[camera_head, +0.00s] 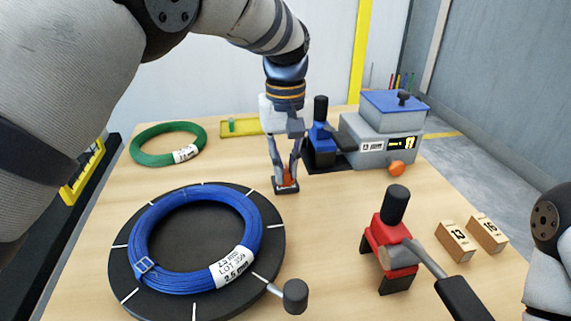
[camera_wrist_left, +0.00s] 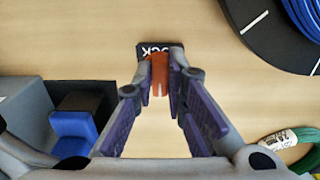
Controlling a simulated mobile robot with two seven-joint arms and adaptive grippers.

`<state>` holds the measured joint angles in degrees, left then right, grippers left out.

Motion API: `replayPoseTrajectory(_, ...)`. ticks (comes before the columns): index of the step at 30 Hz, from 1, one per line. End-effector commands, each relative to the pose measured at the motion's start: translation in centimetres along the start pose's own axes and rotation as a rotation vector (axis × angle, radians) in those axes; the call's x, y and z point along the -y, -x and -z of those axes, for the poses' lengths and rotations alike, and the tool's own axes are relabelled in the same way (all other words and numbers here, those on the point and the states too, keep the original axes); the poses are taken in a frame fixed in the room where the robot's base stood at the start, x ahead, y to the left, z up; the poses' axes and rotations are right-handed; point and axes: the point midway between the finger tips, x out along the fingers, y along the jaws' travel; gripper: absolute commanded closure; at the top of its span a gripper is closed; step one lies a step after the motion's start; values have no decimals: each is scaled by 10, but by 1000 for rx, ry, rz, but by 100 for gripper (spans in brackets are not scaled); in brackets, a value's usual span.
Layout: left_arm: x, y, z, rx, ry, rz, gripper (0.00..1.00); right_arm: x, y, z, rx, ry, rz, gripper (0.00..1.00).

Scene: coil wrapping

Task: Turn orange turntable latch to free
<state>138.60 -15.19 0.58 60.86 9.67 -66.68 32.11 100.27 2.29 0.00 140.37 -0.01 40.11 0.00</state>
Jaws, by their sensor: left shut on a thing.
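The orange latch (camera_wrist_left: 159,76) stands on a small black plate (camera_wrist_left: 146,47) with white lettering, partly legible as "OCK". In the head view the latch (camera_head: 287,178) shows low between the fingers, just behind the turntable. My left gripper (camera_head: 286,180) points down and is shut on the latch. In the left wrist view the fingertips (camera_wrist_left: 160,68) are on both sides of it. The black turntable (camera_head: 271,221) with white marks carries a blue coil (camera_head: 147,215) with a white label. My right gripper is not in view; part of my right arm shows at the right edge.
A green coil (camera_head: 138,150) lies at the back left, near a yellow tray (camera_head: 238,127). A blue device (camera_head: 320,145) and a grey machine (camera_head: 365,150) stand close behind my left gripper. A red stand (camera_head: 399,257) and wooden blocks (camera_head: 455,241) are at the right.

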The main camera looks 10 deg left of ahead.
Motion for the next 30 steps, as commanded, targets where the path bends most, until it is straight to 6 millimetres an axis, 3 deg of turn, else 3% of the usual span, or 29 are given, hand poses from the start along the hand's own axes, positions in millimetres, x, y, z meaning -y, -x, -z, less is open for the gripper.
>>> replayPoseTrajectory(1,0,3,1,-7,2,-3,83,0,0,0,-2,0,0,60)
replayPoseTrajectory(3,0,3,1,-7,1,-3,68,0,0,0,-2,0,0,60)
replayPoseTrajectory(14,0,8,1,-5,0,-3,68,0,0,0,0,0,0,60)
replayPoseTrajectory(24,0,93,1,-7,1,-5,68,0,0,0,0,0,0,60)
replayPoseTrajectory(30,0,119,1,-5,0,-3,68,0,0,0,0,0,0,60)
